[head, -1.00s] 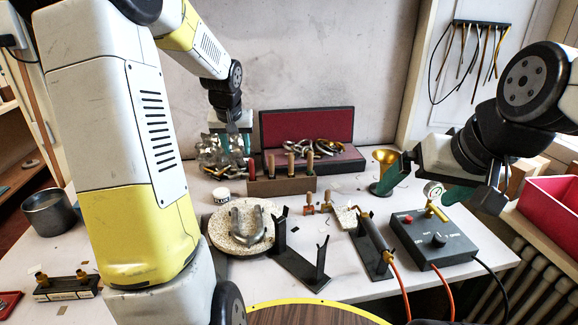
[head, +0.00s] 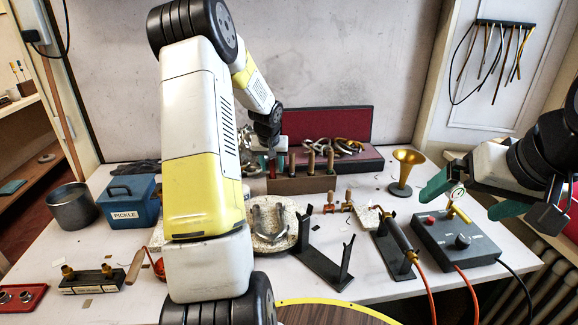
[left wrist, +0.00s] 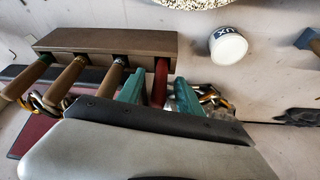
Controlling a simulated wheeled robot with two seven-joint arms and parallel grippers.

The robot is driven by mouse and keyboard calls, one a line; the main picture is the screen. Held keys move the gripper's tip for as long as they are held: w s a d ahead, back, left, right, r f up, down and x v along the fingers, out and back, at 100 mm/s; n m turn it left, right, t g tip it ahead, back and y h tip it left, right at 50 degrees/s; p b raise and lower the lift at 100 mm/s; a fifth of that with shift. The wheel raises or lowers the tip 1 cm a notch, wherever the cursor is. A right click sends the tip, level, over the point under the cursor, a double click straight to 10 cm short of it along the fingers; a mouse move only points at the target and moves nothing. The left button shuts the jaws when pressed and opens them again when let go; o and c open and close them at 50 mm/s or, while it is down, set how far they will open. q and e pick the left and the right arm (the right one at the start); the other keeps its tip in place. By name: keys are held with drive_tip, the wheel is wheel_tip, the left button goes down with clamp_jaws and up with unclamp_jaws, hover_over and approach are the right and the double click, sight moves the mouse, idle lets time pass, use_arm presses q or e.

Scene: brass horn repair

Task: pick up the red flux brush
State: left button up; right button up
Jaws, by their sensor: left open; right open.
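The red flux brush (head: 272,171) stands in the left end slot of a brown wooden rack (head: 300,184) at the back of the bench. In the left wrist view the brush (left wrist: 160,82) shows as a red handle between my fingers. My left gripper (left wrist: 160,95) is open, with one teal finger on each side of the handle. Whether either finger touches it I cannot tell. In the head view my left gripper (head: 276,160) is at the brush's top. My right gripper (head: 478,198) is open and empty over the right side of the bench, near the black control box.
Several wooden-handled tools (head: 310,162) stand in the same rack, right of the brush. A red-lined case (head: 318,125) is behind it. A white flux jar (left wrist: 228,46) stands near the rack. A brass bell (head: 403,170) and black control box (head: 452,240) are at right.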

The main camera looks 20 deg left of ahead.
use_arm(q)
drive_tip(key=shift+f, duration=0.15)
clamp_jaws()
